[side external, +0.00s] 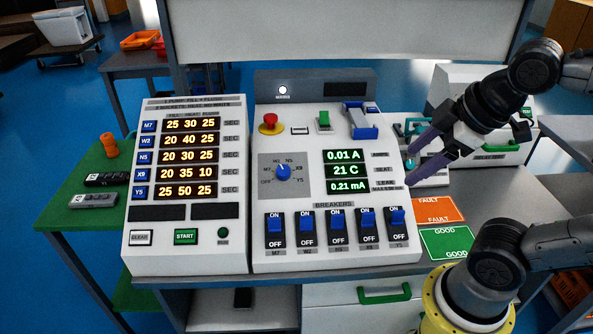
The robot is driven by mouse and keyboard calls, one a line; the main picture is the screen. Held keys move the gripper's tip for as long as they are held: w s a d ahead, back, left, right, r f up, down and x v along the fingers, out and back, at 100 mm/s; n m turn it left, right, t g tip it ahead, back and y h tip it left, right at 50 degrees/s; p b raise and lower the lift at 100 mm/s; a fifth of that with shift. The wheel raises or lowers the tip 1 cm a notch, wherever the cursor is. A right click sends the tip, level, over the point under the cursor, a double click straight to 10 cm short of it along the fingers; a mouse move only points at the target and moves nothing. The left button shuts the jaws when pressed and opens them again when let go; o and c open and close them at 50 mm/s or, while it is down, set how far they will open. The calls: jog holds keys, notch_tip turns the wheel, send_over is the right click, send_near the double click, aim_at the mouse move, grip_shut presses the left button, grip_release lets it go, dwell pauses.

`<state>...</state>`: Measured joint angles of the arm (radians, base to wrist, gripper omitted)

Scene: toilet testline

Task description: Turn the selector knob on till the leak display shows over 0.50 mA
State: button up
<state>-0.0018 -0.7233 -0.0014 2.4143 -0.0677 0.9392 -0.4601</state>
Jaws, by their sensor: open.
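The blue selector knob (283,172) sits on a grey square plate on the right-hand panel, with marks OFF, M7, W2, N5, X9 and Y5 around it. Its white pointer points up, near W2 and N5; I cannot tell exactly which. The leak display (347,187) to its right shows 0.21 mA in green, below 0.01 A and 21 C. My gripper (412,168) is open and empty, with its purple fingers to the right of the displays, well apart from the knob.
Several blue breaker switches (337,222) line the panel below the knob, all seeming up at ON. FAULT (437,209) and GOOD (446,242) cards lie right of the panel.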

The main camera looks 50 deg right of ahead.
jog(key=w+r+n+h, duration=0.1)
jog(key=w+r+n, duration=0.4)
jog(key=w+n, duration=0.4)
jog(key=n+g+h, duration=0.2)
jog(key=n+g, duration=0.1)
jog(key=n, duration=0.6)
send_over(283, 170)
jog(key=s+a, duration=0.4)
notch_tip(283, 170, down, 8)
jog(key=x, duration=1.3)
jog(key=shift+w+a+f, duration=0.1)
jog(key=shift+w+f, duration=0.15)
jog(key=shift+f, duration=0.15)
grip_shut()
